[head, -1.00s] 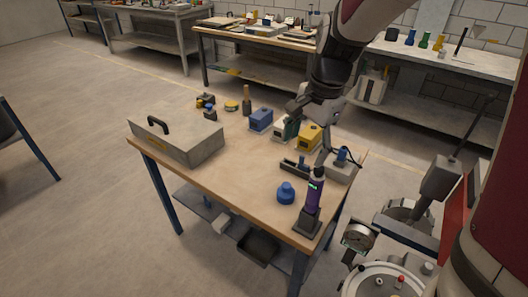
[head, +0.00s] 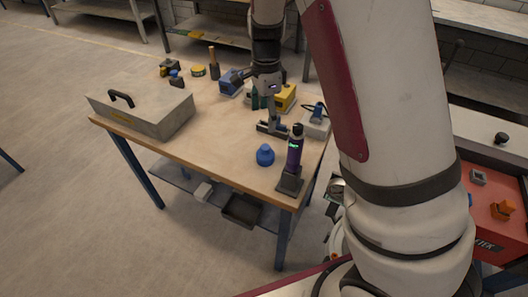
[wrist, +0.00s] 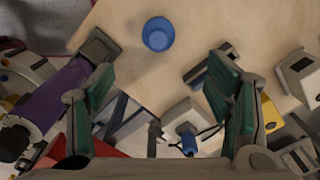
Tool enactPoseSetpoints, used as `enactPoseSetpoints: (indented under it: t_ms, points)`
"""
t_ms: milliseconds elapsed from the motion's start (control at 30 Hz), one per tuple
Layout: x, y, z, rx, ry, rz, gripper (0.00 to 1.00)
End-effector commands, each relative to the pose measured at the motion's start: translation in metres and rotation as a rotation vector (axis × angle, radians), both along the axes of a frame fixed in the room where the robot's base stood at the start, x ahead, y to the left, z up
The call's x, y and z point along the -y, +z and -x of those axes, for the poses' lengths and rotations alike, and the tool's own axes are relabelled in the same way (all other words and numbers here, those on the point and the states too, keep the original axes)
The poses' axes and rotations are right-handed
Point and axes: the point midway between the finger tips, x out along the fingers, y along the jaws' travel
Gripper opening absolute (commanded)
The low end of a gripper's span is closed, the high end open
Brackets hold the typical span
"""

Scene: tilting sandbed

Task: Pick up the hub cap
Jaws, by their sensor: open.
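A blue, rounded cap-like piece (head: 265,155), which I take to be the hub cap, stands on the wooden workbench near its front edge. In the wrist view it shows from above as a blue round (wrist: 158,34) at the top centre, beyond the fingertips. My gripper (wrist: 165,85) is open, its green-padded fingers wide apart with nothing held between them. In the head view my gripper (head: 262,103) hangs over the bench's right part, behind the blue piece and apart from it.
A purple canister (head: 294,152) on a dark stand is right of the blue piece. A dark bracket-like holder (head: 272,128) lies behind it. A grey toolbox (head: 145,110) occupies the bench's left end. Blue (head: 229,86) and yellow (head: 284,98) boxes stand farther back. Bare wood lies left of the blue piece.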

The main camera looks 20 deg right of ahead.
Motion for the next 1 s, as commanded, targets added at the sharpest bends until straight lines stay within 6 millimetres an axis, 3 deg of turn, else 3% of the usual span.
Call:
enactPoseSetpoints:
  t_ms: [167,500,767,1000]
  points:
    - [0.001,-0.020,-0.001,-0.006,-0.017,0.006,0.72]
    - [0.001,-0.078,-0.001,-0.004,-0.015,0.005,0.72]
    - [0.001,-0.096,0.000,-0.004,-0.014,0.005,0.72]
    - [0.001,-0.130,0.003,-0.004,-0.015,0.005,0.72]
